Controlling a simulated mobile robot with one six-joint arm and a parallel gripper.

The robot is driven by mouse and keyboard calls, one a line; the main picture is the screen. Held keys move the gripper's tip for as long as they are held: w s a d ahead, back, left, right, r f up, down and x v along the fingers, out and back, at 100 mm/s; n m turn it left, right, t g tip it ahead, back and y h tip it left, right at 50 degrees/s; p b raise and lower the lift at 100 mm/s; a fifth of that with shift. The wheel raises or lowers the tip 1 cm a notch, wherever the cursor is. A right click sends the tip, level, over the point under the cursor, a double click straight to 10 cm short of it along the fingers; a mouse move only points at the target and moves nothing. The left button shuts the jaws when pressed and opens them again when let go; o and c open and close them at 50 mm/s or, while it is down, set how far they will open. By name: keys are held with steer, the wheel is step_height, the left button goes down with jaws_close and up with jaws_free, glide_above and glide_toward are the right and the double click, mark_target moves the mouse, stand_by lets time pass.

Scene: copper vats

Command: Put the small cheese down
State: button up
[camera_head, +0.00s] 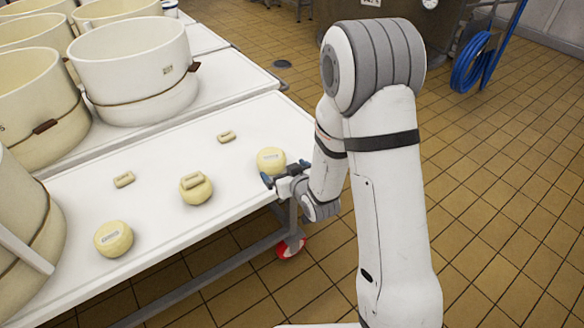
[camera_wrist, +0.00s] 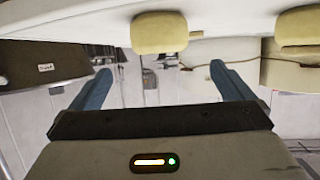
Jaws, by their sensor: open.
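A small round pale-yellow cheese (camera_head: 270,160) with a label on top rests on the white table (camera_head: 240,125) near its right edge. It stands just beyond my gripper (camera_head: 284,173), whose blue fingers are spread and hold nothing. In the wrist view, which appears upside down, a cheese (camera_wrist: 160,33) sits on the white surface ahead of the two blue fingers (camera_wrist: 165,88), sideways between them and apart from them.
Two small tan blocks lie on the table, one at the left (camera_head: 123,179) and one further back (camera_head: 226,136). Large cream vats (camera_head: 135,75) with brown bands crowd the left side. A second cheese shows at the wrist view's right (camera_wrist: 300,27). The tiled floor (camera_head: 500,200) is open at right.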

steer(key=s+d+r+m+g+h, duration=0.2)
steer(key=s+d+r+g+h, duration=0.2)
steer(key=s+d+r, duration=0.45)
steer(key=s+d+r+m+g, duration=0.1)
steer(key=s+d+r+g, duration=0.1)
steer(key=s, duration=0.6)
steer(key=s+d+r+m+g+h, duration=0.1)
steer(key=s+d+r+g, duration=0.2)
steer(key=s+d+g, duration=0.2)
steer(key=s, duration=0.3)
steer(key=shift+s+r+m, duration=0.3)
steer(key=shift+s+m, duration=0.1)
steer(key=shift+d, duration=0.1)
